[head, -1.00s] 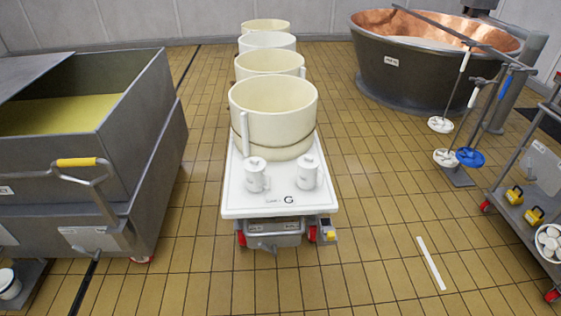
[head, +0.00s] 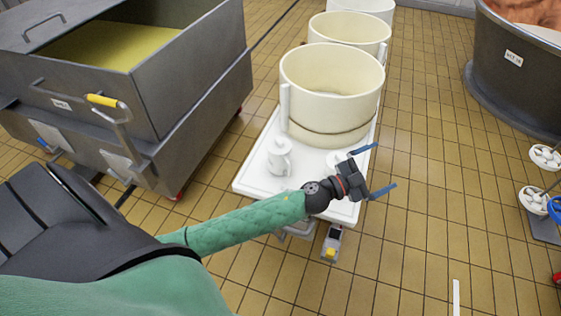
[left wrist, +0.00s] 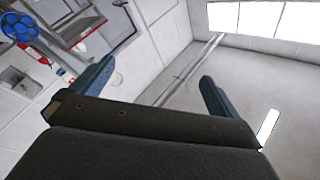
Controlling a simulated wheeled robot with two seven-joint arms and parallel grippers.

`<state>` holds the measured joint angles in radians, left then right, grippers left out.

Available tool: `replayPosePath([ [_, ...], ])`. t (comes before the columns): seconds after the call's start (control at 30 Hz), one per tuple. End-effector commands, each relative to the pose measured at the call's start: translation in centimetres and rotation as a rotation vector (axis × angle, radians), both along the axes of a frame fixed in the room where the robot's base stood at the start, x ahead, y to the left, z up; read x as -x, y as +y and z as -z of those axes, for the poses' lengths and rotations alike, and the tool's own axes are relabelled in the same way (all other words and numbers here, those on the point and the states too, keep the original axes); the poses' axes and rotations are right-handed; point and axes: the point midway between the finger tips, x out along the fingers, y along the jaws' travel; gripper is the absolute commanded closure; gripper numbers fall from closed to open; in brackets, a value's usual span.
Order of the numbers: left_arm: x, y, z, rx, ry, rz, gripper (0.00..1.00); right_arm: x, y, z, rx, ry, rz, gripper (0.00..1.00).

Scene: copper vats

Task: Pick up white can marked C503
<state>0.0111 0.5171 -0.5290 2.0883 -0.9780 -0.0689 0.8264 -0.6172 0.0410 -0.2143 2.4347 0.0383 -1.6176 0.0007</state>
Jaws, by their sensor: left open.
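Two white lidded cans stand upright on the white top of a cart (head: 250,178). The left can (head: 280,157) is in full view. The other can (head: 334,158) is mostly hidden behind my left gripper. I cannot read a C503 mark on either can. My left gripper (head: 373,170) is open and empty, its blue fingers spread, over the cart's front right part and pointing right. In the left wrist view the open gripper (left wrist: 158,82) has nothing between its fingers and no can shows. My right gripper is not in view.
A large cream tub (head: 330,90) stands on the cart behind the cans, with more tubs behind it. A grey metal vat trolley (head: 180,85) stands at the left. A dark copper-lined vat (head: 510,75) is at the right. The tiled floor between is clear.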

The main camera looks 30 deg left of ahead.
Motion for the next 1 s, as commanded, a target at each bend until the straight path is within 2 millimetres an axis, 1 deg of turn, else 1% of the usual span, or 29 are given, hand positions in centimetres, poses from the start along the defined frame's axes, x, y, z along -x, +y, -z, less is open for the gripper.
replayPosePath([
  [0.03,-0.5,-0.5,-0.2,-0.060,-0.041,0.084,0.00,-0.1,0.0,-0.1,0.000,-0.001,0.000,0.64],
  [0.07,-0.5,-1.0,-0.1,-0.096,-0.059,0.139,0.00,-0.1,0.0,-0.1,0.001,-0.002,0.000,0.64],
  [0.13,-0.7,-1.5,0.6,-0.192,-0.086,0.264,0.00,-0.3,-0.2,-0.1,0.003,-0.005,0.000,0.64],
  [0.2,-0.8,-1.5,1.8,-0.303,-0.090,0.383,0.00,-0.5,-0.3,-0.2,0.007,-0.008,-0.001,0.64],
  [0.27,-1.1,-0.9,3.2,-0.405,-0.075,0.476,0.00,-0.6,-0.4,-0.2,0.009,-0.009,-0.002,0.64],
  [0.37,-1.6,1.4,5.9,-0.594,-0.012,0.611,0.00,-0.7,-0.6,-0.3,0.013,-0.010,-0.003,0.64],
  [0.4,-2.0,2.8,7.1,-0.673,0.027,0.654,0.00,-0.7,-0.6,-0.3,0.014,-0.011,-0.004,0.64],
  [0.47,-2.6,5.5,8.7,-0.796,0.097,0.707,0.00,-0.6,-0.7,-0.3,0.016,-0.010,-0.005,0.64],
  [0.5,-3.1,7.6,9.7,-0.881,0.154,0.733,0.00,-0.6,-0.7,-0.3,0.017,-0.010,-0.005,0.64],
  [0.57,-4.0,11.3,10.9,-1.006,0.251,0.757,0.00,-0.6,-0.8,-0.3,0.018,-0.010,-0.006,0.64],
  [0.6,-4.5,14.0,11.5,-1.088,0.322,0.762,0.00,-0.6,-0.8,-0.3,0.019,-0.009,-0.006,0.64],
  [0.63,-4.9,16.1,11.9,-1.144,0.378,0.762,0.00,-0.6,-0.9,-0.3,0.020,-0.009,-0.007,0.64],
  [0.67,-5.3,18.2,12.1,-1.200,0.434,0.756,0.00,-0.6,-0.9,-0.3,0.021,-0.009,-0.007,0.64],
  [0.7,-5.8,21.0,12.2,-1.268,0.508,0.743,0.00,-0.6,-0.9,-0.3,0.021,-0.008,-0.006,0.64],
  [0.77,-6.3,24.9,12.1,-1.356,0.616,0.715,0.00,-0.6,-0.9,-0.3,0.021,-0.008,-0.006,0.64],
  [0.8,-6.6,27.3,11.9,-1.405,0.681,0.693,0.00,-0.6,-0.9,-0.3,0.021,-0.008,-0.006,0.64],
  [0.9,-7.0,32.0,11.1,-1.496,0.814,0.637,0.00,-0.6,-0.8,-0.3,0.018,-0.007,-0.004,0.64],
  [1.0,-7.2,34.8,10.5,-1.545,0.897,0.596,0.00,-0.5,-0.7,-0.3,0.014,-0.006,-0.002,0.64],
])
